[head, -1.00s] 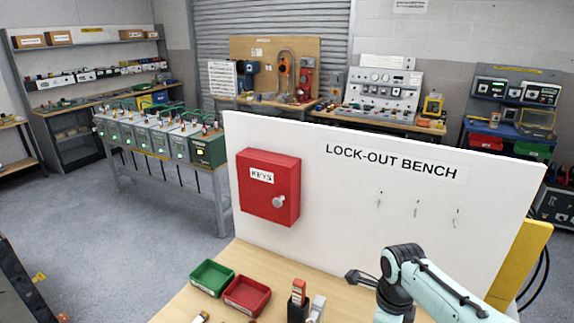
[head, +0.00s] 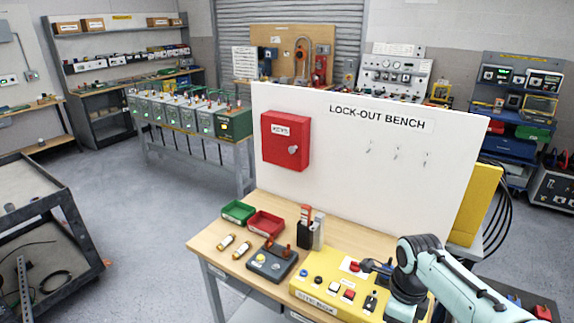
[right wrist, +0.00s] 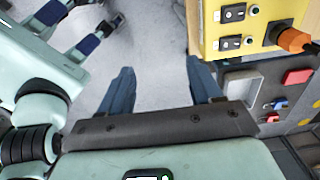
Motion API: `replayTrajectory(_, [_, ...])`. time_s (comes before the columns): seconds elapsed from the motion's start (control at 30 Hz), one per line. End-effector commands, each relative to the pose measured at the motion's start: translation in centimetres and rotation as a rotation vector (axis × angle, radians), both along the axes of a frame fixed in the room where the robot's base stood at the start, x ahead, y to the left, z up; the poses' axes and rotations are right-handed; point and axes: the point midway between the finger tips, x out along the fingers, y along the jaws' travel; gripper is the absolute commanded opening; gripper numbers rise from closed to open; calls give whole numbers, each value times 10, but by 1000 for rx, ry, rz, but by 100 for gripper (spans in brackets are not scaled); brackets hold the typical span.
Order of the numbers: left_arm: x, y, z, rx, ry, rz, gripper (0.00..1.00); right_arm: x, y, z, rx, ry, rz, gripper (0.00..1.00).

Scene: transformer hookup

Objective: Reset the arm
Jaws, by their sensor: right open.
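My right arm (head: 450,282) comes in from the bottom right in the head view, bent at a dark joint in front of the yellow control box (head: 335,285). Its gripper cannot be made out there. In the right wrist view my right gripper (right wrist: 160,68) is open and empty, its two dark blue fingers wide apart above grey floor. A yellow panel with black switches (right wrist: 235,28) and an orange plug (right wrist: 293,40) are to the right of the fingers, apart from them.
The lock-out bench has a white board (head: 350,150) with a red key box (head: 286,140). On it are a green tray (head: 238,212), a red tray (head: 266,224), and a dark box with knobs (head: 270,262). A dark cart (head: 45,240) stands left. Grey floor between is clear.

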Motion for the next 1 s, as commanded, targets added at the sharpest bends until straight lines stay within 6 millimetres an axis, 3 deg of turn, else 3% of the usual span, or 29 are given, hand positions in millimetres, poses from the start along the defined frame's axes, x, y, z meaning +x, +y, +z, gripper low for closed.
replayTrajectory(0.03, [0, 0, 0, 0, 1, 0, 71, 1, 1, -7, -2, 6, 22, 64])
replayTrajectory(0.2, [1, 0, 0, 0, -1, 0, 71, 10, 19, -109, 20, 22, 399, 64])
replayTrajectory(0.33, [1, 0, 0, 0, -2, 0, 71, -3, 30, -192, 69, 22, 690, 64])
replayTrajectory(0.47, [1, 0, 0, 0, -1, -1, 71, -40, 43, -279, 144, 1, 995, 64])
replayTrajectory(0.6, [0, 0, 0, 0, 0, 0, 71, -99, 61, -354, 223, -65, 1298, 64])
replayTrajectory(0.7, [0, 0, 0, 0, 0, 0, 71, -142, 76, -387, 260, -129, 1478, 64])
replayTrajectory(0.8, [0, 0, 0, 0, 0, 0, 71, -176, 89, -405, 275, -190, 1614, 64])
replayTrajectory(1.0, [0, 0, 0, 0, -1, 0, 71, -208, 103, -414, 267, -259, 1759, 64])
